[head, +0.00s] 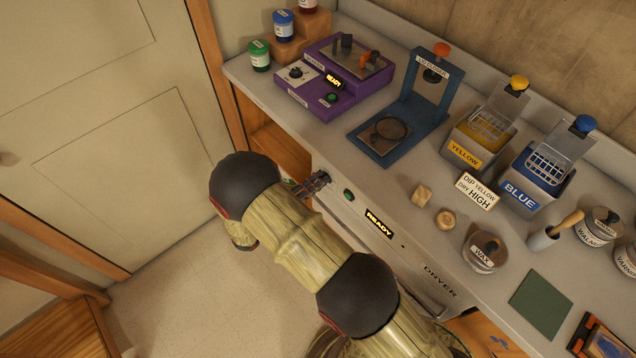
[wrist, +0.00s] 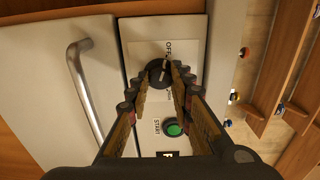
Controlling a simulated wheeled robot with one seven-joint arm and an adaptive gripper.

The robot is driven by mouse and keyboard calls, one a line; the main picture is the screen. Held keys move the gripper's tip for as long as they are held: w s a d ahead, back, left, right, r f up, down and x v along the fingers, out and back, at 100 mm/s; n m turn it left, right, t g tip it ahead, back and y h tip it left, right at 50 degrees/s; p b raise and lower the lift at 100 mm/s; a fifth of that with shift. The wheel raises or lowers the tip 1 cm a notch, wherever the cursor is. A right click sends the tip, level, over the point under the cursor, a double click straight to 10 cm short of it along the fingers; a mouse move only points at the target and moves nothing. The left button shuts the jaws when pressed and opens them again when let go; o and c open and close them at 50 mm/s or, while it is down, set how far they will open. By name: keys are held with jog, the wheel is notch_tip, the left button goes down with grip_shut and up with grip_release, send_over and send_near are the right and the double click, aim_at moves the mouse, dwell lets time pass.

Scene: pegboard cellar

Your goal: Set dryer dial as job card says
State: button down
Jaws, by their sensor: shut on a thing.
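The dryer (head: 440,281) is built into the front under the counter. Its black dial (wrist: 156,70) shows in the wrist view on a white plate, with OFF printed beside it. My gripper (wrist: 160,86) is shut on the dial, one finger on each side. The fingers partly cover the dial and its other markings; I cannot read its setting surely. In the head view my gripper (head: 318,182) is at the panel's left end and the dial is hidden. The job card (head: 476,191) on the counter reads DIP YELLOW, DRY HIGH.
A green START button (wrist: 173,128) sits beside the dial. The dryer display (head: 379,224) reads READY. A metal handle (wrist: 82,85) crosses the dryer front. Yellow (head: 482,135) and blue (head: 540,175) dip tanks, a wax tin (head: 482,256) and small wooden pieces (head: 422,196) stand on the counter.

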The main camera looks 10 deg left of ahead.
jog(key=m+p, duration=0.1)
jog(key=m, duration=0.5)
jog(key=shift+m+p, duration=0.3)
jog(key=shift+p, duration=0.05)
jog(key=m, duration=0.3)
jog(key=shift+m, duration=0.4)
jog(key=m, duration=0.3)
jog(key=shift+m, duration=0.3)
jog(key=m+b, duration=0.1)
jog(key=m, duration=0.2)
jog(key=shift+f+m, duration=0.1)
jog(key=shift+m, duration=0.2)
jog(key=m, duration=0.3)
jog(key=shift+m+b, duration=0.3)
jog(key=shift+b, duration=0.1)
jog(key=m+b, duration=0.2)
jog(key=m, duration=0.4)
jog(key=shift+m, duration=0.3)
